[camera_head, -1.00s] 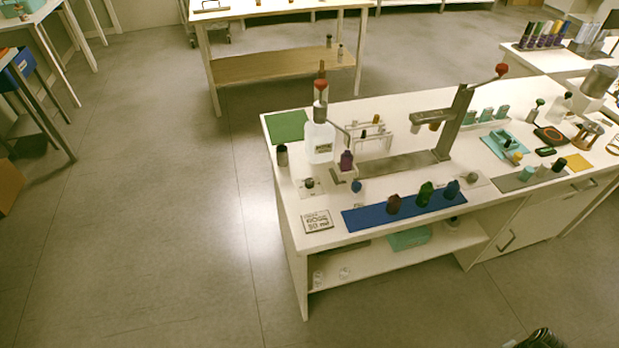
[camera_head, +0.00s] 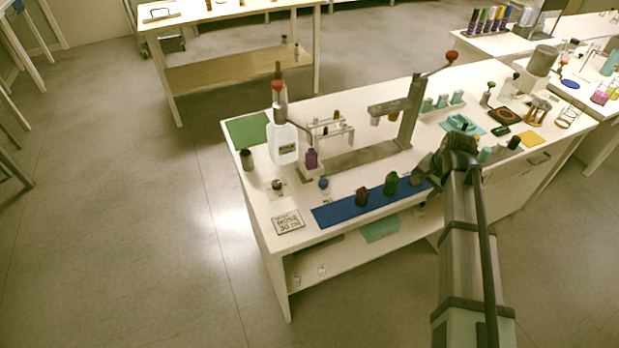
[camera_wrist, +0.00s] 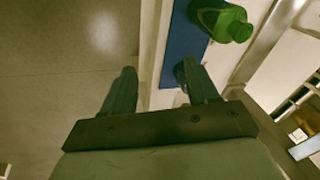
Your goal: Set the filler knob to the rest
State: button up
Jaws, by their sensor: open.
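The filler appears to be the white jug (camera_head: 283,143) at the bench's left, with a red knob (camera_head: 278,87) on its upright top. Its thin spout reaches toward a purple bottle (camera_head: 311,159). A tall grey press with a lever ending in another red ball (camera_head: 452,57) stands to its right. My wrist partly hides the fingers there.
A blue mat (camera_head: 335,213) along the front edge holds dark red and green bottles; the green bottle also shows in the wrist view (camera_wrist: 225,20). A printed card (camera_head: 288,222) lies at the left front corner. A small rack stands behind the purple bottle.

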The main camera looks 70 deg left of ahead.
jog(key=s+a+r, duration=0.4)
jog(key=a+r, duration=0.1)
jog(key=a, duration=0.1)
jog(key=m+h, duration=0.1)
jog(key=h, duration=0.2)
send_near(276, 183)
jog(key=shift+g, duration=0.3)
jog(key=f, duration=0.8)
jog(key=shift+w+a+f, duration=0.15)
jog(key=shift+w+f, duration=0.1)
jog(key=shift+w, duration=0.05)
jog(key=c, duration=1)
